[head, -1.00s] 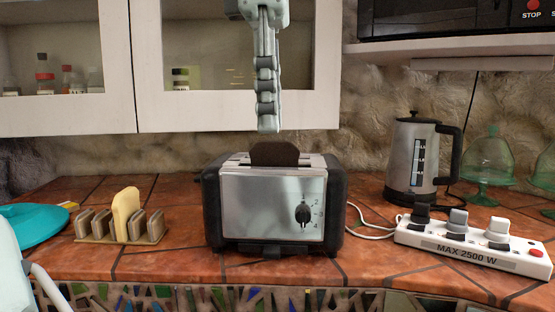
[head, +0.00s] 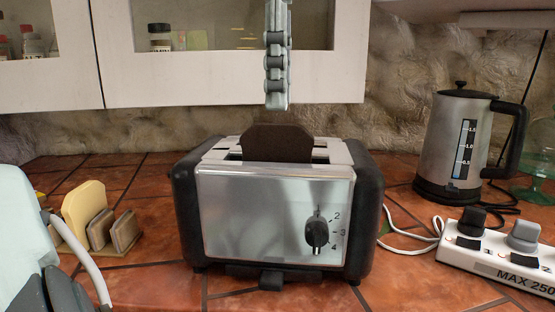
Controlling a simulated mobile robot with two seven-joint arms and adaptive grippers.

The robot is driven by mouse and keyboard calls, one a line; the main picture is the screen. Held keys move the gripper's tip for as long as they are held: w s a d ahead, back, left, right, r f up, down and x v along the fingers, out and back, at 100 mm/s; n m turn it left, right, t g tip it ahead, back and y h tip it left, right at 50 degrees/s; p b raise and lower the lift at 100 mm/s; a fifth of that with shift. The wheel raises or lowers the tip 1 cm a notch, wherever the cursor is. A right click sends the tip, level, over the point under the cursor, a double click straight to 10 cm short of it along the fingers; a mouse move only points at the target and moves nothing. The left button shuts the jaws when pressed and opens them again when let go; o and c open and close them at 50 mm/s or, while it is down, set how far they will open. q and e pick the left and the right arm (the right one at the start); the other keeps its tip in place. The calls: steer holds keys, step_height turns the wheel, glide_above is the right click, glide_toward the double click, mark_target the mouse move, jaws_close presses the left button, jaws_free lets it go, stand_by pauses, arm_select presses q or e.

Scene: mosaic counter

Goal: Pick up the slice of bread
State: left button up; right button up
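A dark brown slice of bread (head: 277,143) stands upright in the toaster (head: 275,215), with its top part sticking out and the lower part hidden. A pale yellow slice of bread (head: 83,207) stands in a toast rack (head: 124,231) at the left. My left gripper (head: 277,103) hangs down from the top of the head view, in line with the dark slice and above it in the picture. A gap shows between them. The gripper is seen edge-on, so its opening cannot be told. My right gripper is not in view.
A metal kettle (head: 455,150) stands at the right. A white power strip (head: 500,262) with black and grey plugs lies in front of it, with a white cord (head: 408,244) running toward the toaster. Wall cabinets (head: 220,80) hang behind. My own pale shell covers the lower left.

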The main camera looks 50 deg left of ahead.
mark_target(277, 124)
arm_select(q)
steer(key=f, duration=0.5)
steer(key=shift+a+f, duration=0.2)
steer(key=shift+f, duration=0.05)
steer(key=c, duration=0.8)
